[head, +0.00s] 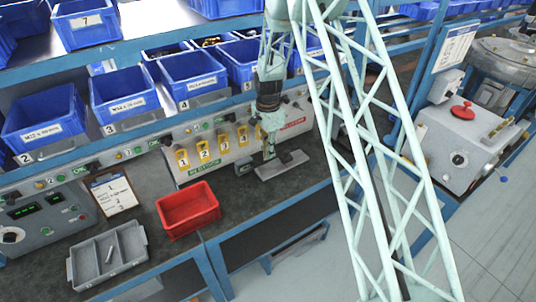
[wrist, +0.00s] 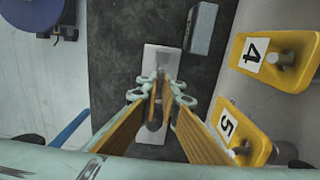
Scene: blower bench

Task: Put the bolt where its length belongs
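My gripper (head: 268,152) points down just above a flat grey plate (head: 290,168) on the bench. In the wrist view my gripper's fingertips (wrist: 159,80) are close together over the pale plate (wrist: 160,57). A small dark rounded shape (wrist: 153,126) shows between the fingers; I cannot tell whether it is gripped or belongs to the plate. A grey tray (head: 73,270) with several compartments sits at the front left of the bench. A small pale rod, perhaps a bolt (head: 109,254), lies in its middle compartment.
A red bin (head: 188,210) stands between tray and plate. Yellow numbered tags (head: 204,150) hang on the panel behind my gripper. A clipboard (head: 114,194) leans behind the tray. Blue numbered bins (head: 125,98) fill the shelf above. A dark block (wrist: 200,28) lies beside the plate.

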